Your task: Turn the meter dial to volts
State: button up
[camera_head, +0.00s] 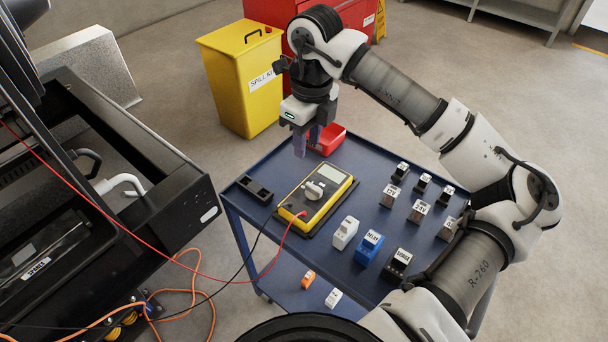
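The yellow multimeter (343,193) lies face up on the blue cart top. Its grey-white dial knob (313,190) sits in the middle of its face, below the small display (329,173). The dial's markings are too small to read. My gripper (308,150) points down above the far side of the meter, apart from the dial. Its two fingers show a gap with nothing between them. A red and a black lead run from the near end of the meter toward the left.
A black holder (255,190) lies left of the meter, and a red tray (327,140) is behind my gripper. Several labelled modules, including a blue one (369,247), stand to the right. The black genset frame (150,170) rises at left.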

aim_at(314, 187)
jog(key=f+p, duration=0.1)
jog(key=f, duration=0.3)
jog(key=d+f+p, duration=0.1)
jog(key=f, duration=0.4)
jog(key=f+p, duration=0.1)
jog(key=f, duration=0.3)
jog(key=shift+w+d+f, duration=0.15)
jog(key=shift+d+f, duration=0.1)
jog(key=shift+f, duration=0.15)
grip_shut()
